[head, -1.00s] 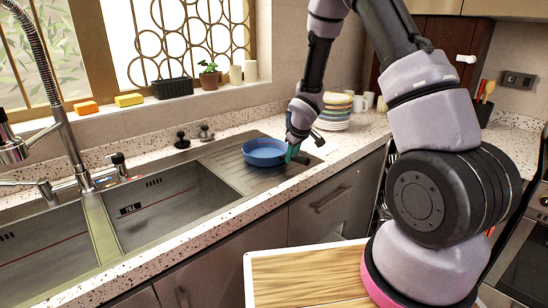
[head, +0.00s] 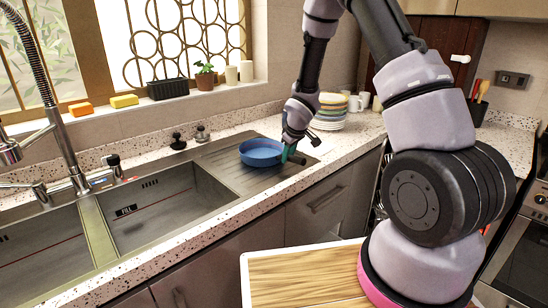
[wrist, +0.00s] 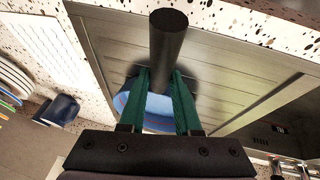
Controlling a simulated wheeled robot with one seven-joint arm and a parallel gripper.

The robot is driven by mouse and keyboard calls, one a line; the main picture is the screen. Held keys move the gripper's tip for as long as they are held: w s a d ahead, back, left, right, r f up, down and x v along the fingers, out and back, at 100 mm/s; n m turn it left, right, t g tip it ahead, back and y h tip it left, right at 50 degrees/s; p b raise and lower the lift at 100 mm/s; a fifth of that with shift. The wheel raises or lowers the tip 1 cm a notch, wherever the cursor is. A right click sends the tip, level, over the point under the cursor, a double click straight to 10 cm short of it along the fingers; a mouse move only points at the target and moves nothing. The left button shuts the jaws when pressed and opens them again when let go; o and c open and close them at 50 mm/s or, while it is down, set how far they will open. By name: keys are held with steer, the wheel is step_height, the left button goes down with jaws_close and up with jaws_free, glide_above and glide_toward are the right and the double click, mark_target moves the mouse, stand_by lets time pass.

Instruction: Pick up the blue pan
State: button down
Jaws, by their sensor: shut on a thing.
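The blue pan (head: 262,152) sits on the ribbed metal drainboard (head: 222,152) to the right of the sink. Its dark handle points right, toward the counter's front edge. My gripper (head: 289,152) is at the handle, close to the pan's rim, with its green fingers around it. In the wrist view, the dark handle (wrist: 168,50) runs between the two green fingers of my gripper (wrist: 160,82), which are shut on it. I cannot tell whether the pan is lifted clear of the drainboard.
A stack of plates (head: 331,110) and a dark blue mug (wrist: 60,108) stand on the counter beyond my arm. The sink basin (head: 165,205) lies left of the pan. A tap (head: 60,130) rises at the far left. A plant pot (head: 205,80) stands on the sill.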

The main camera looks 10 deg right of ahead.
step_height(320, 180, up, 10)
stand_by(0.6)
